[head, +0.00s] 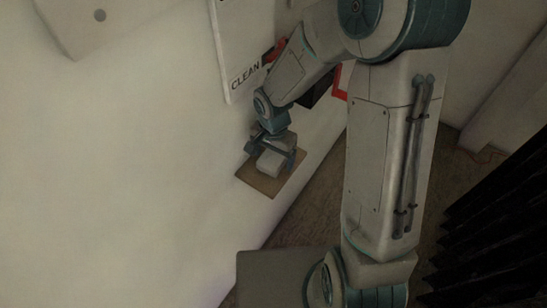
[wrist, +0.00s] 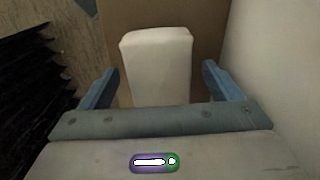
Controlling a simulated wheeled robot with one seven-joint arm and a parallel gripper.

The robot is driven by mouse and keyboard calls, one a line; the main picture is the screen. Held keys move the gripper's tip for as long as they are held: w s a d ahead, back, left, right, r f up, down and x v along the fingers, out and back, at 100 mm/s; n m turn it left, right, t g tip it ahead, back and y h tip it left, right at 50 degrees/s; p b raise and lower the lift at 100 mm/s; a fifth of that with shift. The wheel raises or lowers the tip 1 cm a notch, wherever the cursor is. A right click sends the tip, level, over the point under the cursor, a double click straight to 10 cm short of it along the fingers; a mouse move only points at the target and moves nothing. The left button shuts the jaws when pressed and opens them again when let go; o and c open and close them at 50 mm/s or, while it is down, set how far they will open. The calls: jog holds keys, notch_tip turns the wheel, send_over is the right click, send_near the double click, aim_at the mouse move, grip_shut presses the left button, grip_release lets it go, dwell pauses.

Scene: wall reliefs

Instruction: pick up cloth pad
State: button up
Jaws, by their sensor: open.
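The cloth pad (head: 270,163) is a pale, rounded block on a small brown board (head: 262,184) by the wall. In the wrist view the pad (wrist: 157,62) stands out against the brown board (wrist: 212,20). My gripper (head: 275,150) is over the pad. Its two blue fingers (wrist: 160,88) are open, one on each side of the pad, with a visible gap on both sides. The near end of the pad is hidden behind the gripper's body in the wrist view.
A white sign reading CLEAN (head: 235,50) is on the wall above, with red and black items (head: 318,92) beside it. The pale wall (wrist: 270,60) is close on the right in the wrist view. Black ribbed material (head: 495,225) stands at the right over brown floor (head: 320,205).

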aim_at(273, 155)
jog(key=shift+f, duration=0.25)
jog(key=c, duration=1.1)
jog(key=shift+o, duration=0.2)
jog(key=shift+r, duration=0.1)
jog(key=shift+r, duration=0.8)
notch_tip(273, 155, up, 2)
jog(key=shift+r+b, duration=0.2)
jog(key=shift+b, duration=0.2)
jog(key=s+d+r+b, duration=0.1)
jog(key=d+r, duration=0.6)
jog(key=d, duration=0.4)
jog(key=shift+s+d, duration=0.3)
jog(key=shift+s, duration=0.1)
